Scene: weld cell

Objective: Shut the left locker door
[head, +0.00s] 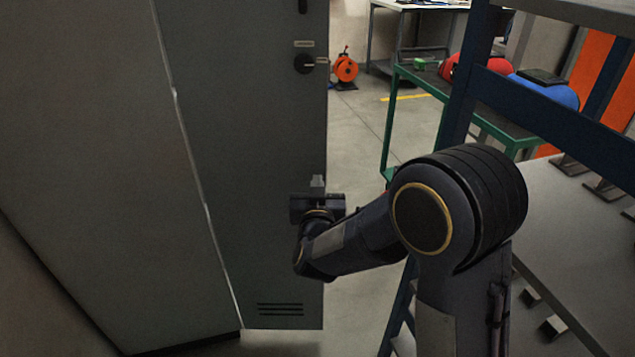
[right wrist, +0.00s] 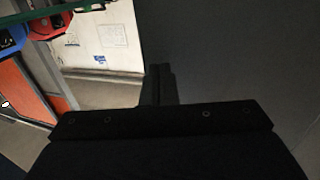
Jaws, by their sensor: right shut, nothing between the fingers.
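The grey locker door (head: 255,180) stands ajar in the head view, with a thin light gap along its left edge beside the large grey locker side (head: 90,150). A dark round lock (head: 304,64) and a small label sit near its top right, and vent slots near its bottom. My right gripper (head: 318,183) is shut and empty at the door's right edge, in the lower half. In the right wrist view the shut fingers (right wrist: 160,84) are beside the dark door face (right wrist: 235,60); I cannot tell whether they touch it. My left gripper is not in view.
A blue-framed rack (head: 470,75) stands close on the right, by my right arm. Behind it is a green-framed table (head: 425,82) with red and blue items. An orange cable reel (head: 345,68) sits on the floor at the back.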

